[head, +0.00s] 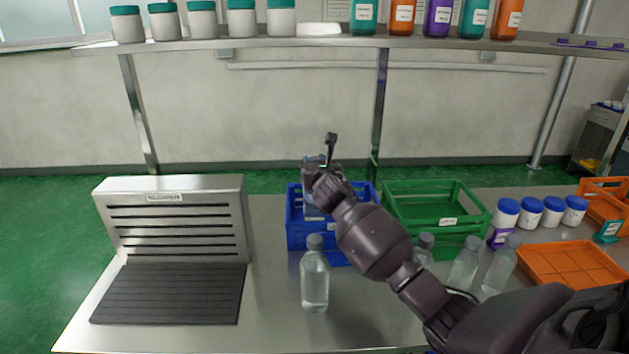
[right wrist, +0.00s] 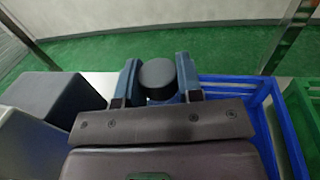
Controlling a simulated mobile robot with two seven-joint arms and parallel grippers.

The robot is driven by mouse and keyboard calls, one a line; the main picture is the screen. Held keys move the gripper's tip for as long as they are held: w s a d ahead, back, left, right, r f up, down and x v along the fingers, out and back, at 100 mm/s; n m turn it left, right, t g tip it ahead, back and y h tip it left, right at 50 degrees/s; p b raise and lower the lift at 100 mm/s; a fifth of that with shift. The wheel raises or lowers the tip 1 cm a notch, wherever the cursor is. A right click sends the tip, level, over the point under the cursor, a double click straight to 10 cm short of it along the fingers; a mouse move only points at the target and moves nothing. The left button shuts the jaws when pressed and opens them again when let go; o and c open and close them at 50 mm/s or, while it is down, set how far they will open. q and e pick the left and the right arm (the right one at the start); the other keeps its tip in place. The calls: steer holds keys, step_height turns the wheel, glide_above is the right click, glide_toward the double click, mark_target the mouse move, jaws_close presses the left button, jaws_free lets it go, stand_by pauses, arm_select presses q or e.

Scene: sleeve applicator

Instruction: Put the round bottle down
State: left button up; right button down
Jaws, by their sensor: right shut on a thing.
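My right gripper (head: 318,165) is shut on the round bottle, whose dark grey cap (right wrist: 158,76) shows between the two blue-grey fingers in the right wrist view. In the head view the clear body of the held bottle (head: 313,210) shows in part below the gripper, in front of or over the left part of the blue crate (head: 300,232). My arm hides much of it. I cannot tell whether its base touches anything. In the right wrist view the blue crate (right wrist: 262,97) lies to the right of the held bottle. My left gripper is not in view.
A clear bottle (head: 315,280) stands in front of the blue crate. Several more stand right of my arm, near the green crate (head: 470,205) and orange tray (head: 570,265). A metal slotted unit (head: 175,220) with a dark mat (head: 170,292) stands left. Bare table lies between.

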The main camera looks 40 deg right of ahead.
step_height(320, 180, down, 4)
steer(key=b, duration=0.3)
steer(key=shift+f, duration=0.1)
steer(key=c, duration=0.8)
jaws_free()
